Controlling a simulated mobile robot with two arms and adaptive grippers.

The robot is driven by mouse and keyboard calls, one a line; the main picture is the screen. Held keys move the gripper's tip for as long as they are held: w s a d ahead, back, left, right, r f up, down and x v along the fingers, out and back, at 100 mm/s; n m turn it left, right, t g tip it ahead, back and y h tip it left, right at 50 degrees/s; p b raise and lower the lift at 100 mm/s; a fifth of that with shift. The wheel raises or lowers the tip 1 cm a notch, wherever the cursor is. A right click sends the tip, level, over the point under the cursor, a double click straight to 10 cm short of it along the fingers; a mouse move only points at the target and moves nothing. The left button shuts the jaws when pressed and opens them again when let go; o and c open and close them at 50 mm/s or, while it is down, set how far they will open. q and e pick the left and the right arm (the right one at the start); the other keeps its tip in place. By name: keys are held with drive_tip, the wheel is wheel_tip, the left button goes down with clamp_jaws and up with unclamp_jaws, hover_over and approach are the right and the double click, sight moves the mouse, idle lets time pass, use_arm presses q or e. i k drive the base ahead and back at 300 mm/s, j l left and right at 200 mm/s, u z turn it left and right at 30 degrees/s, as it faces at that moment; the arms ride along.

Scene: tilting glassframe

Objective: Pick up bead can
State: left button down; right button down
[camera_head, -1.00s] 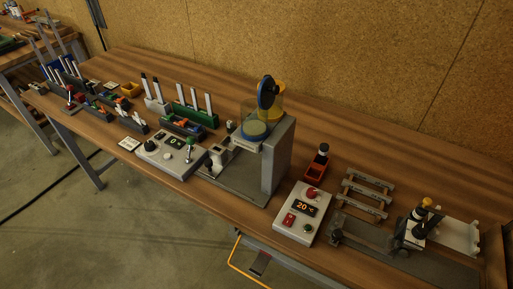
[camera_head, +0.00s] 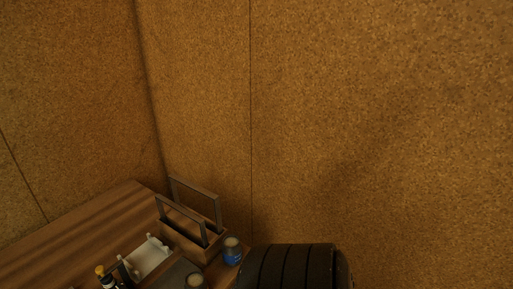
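A small can with a blue label and a pale top (camera_head: 232,252) stands near the table corner, at the bottom of the view. It may be the bead can; its label is too small to read. Neither of my grippers is in view.
A wooden box with two upright metal frames (camera_head: 192,236) stands just left of the blue can. A white fixture (camera_head: 148,258) lies further left. A large dark ribbed object (camera_head: 295,266) is close on the right. Brown panel walls (camera_head: 370,130) rise behind; the table's back left (camera_head: 95,222) is bare.

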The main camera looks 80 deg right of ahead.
sight(232, 248)
drive_tip(key=z, duration=2.05)
drive_tip(key=k+l+z, duration=0.15)
drive_tip(key=i, duration=0.05)
